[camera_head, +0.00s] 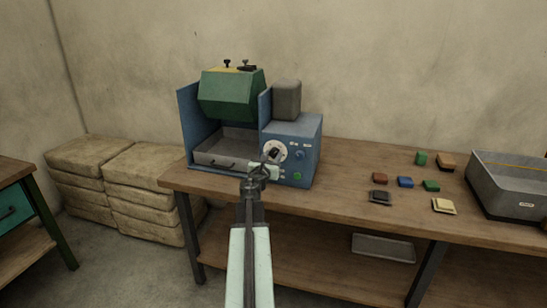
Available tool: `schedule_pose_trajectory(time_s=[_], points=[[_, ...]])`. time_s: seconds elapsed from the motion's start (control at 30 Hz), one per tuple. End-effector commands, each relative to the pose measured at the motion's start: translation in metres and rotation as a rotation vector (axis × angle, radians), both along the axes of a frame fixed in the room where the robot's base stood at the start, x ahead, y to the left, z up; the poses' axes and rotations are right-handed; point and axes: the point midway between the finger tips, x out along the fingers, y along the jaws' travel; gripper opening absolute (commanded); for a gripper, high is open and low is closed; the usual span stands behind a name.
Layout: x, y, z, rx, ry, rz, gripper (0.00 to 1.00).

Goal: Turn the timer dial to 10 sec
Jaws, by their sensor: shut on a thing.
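The timer dial (281,147) is a round white disc on the blue front panel of the machine (306,133), with a dark knob at its middle. My gripper (272,156) reaches up to the dial from below and in front. It is shut on the dial's knob, and its fingers hide part of the knob and the lower left of the disc. The scale marks are too small to read, so I cannot tell which time the dial points to.
A blue knob (300,154) and a green button (297,176) sit right of the dial. A grey tray (222,160) is in the machine's left bay, under a green drum (230,98). Several coloured blocks and a grey bin (510,198) are on the bench's right.

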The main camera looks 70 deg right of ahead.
Motion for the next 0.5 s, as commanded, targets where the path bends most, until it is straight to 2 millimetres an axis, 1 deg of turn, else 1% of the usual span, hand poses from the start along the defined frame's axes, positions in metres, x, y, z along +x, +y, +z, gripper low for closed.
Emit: schedule_pose_trajectory(time_s=[0.07, 0.27, 0.3, 0.33, 0.37, 0.5], points=[[0.0004, 0.0000, 0.0000, 0.002, -0.031, 0.001, 0.00], [0.0002, 0.0000, 0.0000, 0.002, -0.031, 0.001, 0.00], [0.0001, 0.0000, 0.0000, 0.002, -0.031, 0.001, 0.46], [0.0001, 0.0000, 0.0000, 0.002, -0.031, 0.001, 0.54], [0.0000, 0.0000, 0.0000, 0.002, -0.031, 0.000, 0.57], [-0.0004, -0.0002, 0.0000, 0.002, -0.031, 0.000, 0.57]])
